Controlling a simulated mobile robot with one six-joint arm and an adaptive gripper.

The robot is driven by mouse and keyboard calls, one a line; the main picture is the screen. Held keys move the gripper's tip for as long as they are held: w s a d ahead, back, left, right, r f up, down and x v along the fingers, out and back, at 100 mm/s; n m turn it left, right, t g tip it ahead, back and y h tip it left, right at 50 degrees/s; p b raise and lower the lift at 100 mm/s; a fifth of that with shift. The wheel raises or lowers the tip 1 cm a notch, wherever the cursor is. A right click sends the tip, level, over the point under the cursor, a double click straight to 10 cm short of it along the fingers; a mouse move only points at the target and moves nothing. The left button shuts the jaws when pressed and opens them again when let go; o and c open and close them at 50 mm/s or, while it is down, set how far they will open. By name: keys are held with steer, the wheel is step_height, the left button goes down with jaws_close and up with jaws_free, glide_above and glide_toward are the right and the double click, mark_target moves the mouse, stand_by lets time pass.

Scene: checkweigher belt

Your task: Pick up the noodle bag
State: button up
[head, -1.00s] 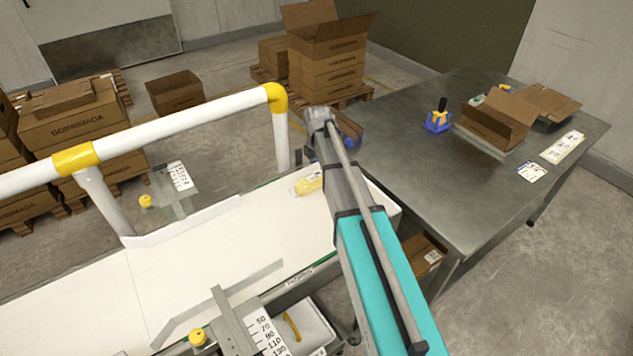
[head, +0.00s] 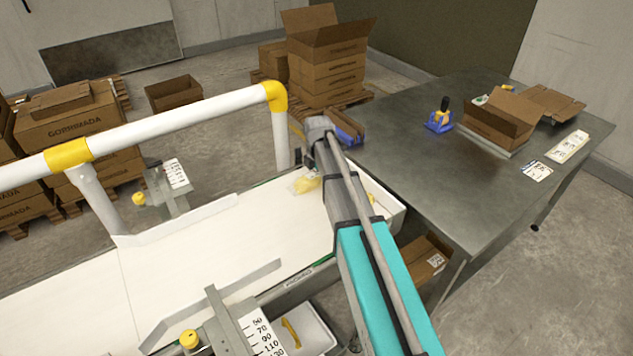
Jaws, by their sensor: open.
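The noodle bag (head: 303,184) is a small clear bag with yellow contents. It lies on the white belt (head: 230,235), near its far right end, in the head view. My arm reaches over the belt from the lower right and covers the ground just right of the bag. My gripper (head: 304,158) is mostly hidden by the arm; only small dark parts show beside the wrist, just above the bag in the picture. It is open, and the bag lies loose on the belt. Contact between them cannot be made out.
A white guard rail with yellow joints (head: 180,119) stands along the belt's far side. A grey metal table (head: 430,185) on the right carries an open carton (head: 497,122) and a blue tape dispenser (head: 438,121). Stacked cartons (head: 328,65) stand behind.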

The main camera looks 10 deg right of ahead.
stand_by(0.4)
steer(key=c, duration=1.1)
